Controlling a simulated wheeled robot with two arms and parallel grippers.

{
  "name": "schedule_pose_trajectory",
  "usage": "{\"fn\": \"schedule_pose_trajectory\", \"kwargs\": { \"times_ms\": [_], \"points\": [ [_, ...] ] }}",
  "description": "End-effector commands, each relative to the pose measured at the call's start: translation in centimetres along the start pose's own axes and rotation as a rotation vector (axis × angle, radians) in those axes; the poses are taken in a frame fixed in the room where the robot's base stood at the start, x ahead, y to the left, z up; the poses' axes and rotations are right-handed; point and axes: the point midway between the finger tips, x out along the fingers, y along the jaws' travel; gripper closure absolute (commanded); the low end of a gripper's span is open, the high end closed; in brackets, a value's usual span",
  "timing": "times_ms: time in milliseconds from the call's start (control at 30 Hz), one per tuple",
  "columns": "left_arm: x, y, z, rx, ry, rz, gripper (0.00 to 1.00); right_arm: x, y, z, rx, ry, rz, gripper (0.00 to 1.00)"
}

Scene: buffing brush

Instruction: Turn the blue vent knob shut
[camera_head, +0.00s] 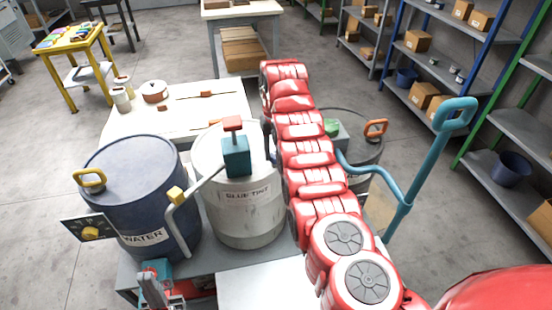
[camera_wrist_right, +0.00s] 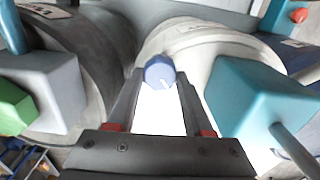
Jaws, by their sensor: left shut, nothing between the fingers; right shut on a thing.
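The blue vent knob (camera_wrist_right: 159,71) shows in the right wrist view as a small round blue knob with a white pointer mark. My right gripper (camera_wrist_right: 161,82) has its fingertips on either side of the knob and is shut on it. The pointer mark slants down to the right in that view. In the head view my red right arm (camera_head: 318,175) covers this place, so the knob and right fingertips are hidden there. My left gripper (camera_head: 150,278) is low at the left in the head view, shut and empty, in front of the blue water drum.
The blue WATER drum (camera_head: 128,190) and white GLUE TINT drum (camera_head: 245,212) stand left of my right arm. A teal valve box (camera_head: 236,157) with a red handle stands close by. A dark drum (camera_head: 365,148) and blue pipe (camera_head: 408,190) are on the right.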

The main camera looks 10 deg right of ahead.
Motion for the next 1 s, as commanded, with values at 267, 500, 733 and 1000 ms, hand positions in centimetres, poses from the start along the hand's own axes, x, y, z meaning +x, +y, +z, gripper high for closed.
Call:
{"fn": "schedule_pose_trajectory", "kwargs": {
  "times_ms": [267, 500, 733, 1000],
  "points": [
    [-2.6, 0.1, 0.4, 0.000, 0.000, 0.000, 1.00, 0.2, 0.1, -0.1, 0.259, 0.004, -0.001, 1.00],
    [-3.5, 0.2, 0.6, 0.000, 0.000, 0.000, 1.00, 0.0, 0.1, -0.1, 0.463, 0.005, -0.002, 1.00],
    [-3.8, 0.2, 0.7, 0.000, 0.000, 0.000, 1.00, -0.1, 0.2, -0.1, 0.611, 0.005, -0.002, 1.00],
    [-3.9, 0.2, 0.7, 0.000, 0.000, 0.000, 1.00, -0.1, 0.2, 0.0, 0.702, 0.003, -0.001, 1.00]
  ]
}}
